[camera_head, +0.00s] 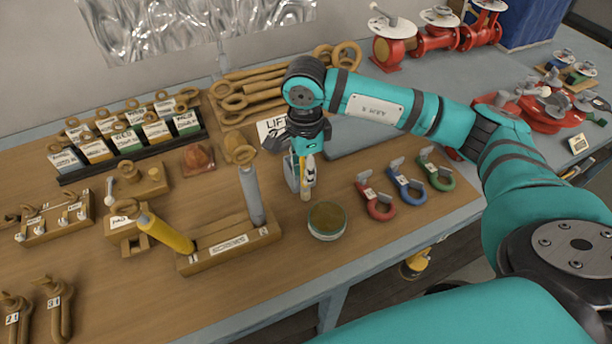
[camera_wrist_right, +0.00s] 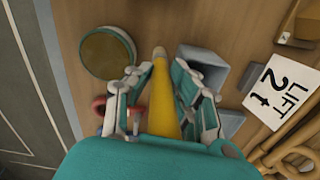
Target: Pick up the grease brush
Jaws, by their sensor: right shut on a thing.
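My right gripper (camera_head: 304,160) points down over the workbench, shut on the grease brush. The brush shows in the right wrist view as a yellow handle (camera_wrist_right: 162,105) between the two fingers, with a pale tan tip (camera_wrist_right: 159,53) beyond them. In the head view the brush (camera_head: 305,190) hangs below the fingers, mostly hidden by them. A small grey open box (camera_head: 291,184) stands right beside it, partly hidden by the gripper. I cannot tell whether the tip touches the bench. My left gripper is not in view.
A round tin of brown grease (camera_head: 327,219) stands just in front. Red, blue and green shackles (camera_head: 406,186) lie to the right. A wooden stand (camera_head: 228,250) with a yellow and a grey cylinder is to the left. The bench's front edge is close.

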